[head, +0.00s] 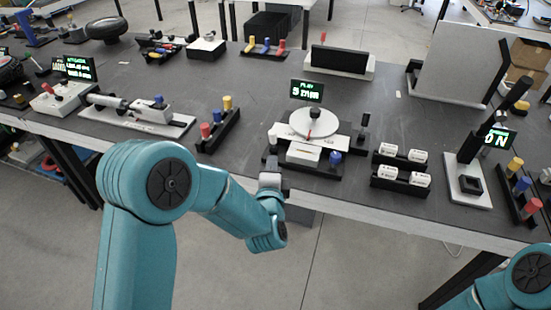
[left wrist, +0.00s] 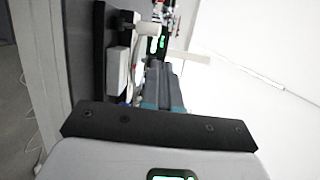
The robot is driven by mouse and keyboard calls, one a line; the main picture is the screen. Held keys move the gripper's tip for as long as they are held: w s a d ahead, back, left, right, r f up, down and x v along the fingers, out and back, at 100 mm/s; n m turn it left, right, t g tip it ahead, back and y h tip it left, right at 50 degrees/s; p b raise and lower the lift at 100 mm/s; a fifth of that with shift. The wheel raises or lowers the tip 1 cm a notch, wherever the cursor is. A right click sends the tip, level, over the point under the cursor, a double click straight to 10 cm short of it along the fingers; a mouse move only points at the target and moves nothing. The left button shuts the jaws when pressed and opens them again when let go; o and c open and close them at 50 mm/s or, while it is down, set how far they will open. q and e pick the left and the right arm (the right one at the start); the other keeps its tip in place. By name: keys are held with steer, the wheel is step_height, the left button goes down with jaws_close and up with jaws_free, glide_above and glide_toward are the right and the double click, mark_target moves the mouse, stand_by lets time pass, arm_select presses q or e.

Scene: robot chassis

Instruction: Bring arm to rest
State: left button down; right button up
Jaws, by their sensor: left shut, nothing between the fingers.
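My left arm comes in from the lower left, teal, and reaches to the front edge of the table (head: 235,165). My left gripper (head: 270,180) is grey, small in the head view, and shut with nothing held. It is just in front of the round white turntable device (head: 313,123); whether it touches the device's base cannot be told. In the left wrist view dark grey gripper parts (left wrist: 166,88) show beyond a black bracket. Part of my teal right arm shows at the lower right corner of the head view; its gripper is out of view.
White cylinders in a black rack (head: 403,168) stand right of the turntable. Coloured pegs in a block (head: 217,125) and a white-based slide device (head: 135,112) stand left. A white stand with a black post (head: 468,180) is at right. Floor in front of the table is clear.

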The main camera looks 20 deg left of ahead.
arm_select(q)
steer(key=s+a+f+g+p, duration=0.25)
steer(key=a+f, duration=0.25)
steer(key=f, duration=0.4)
steer(key=s+d+f+n+g+h, duration=0.3)
steer(key=s+f+n+g+h, duration=0.15)
steer(key=s+f, duration=0.55)
steer(key=s+d+f+n+g+h, duration=0.2)
steer(key=s+n, duration=0.4)
steer(key=s, duration=0.3)
steer(key=s+d+f+n+g+h, duration=0.2)
steer(key=s+d+f+n+g, duration=0.2)
steer(key=s+n+g, duration=0.3)
steer(key=shift+s+d+f, duration=0.4)
steer(key=shift+s+d, duration=0.4)
steer(key=shift+s, duration=0.05)
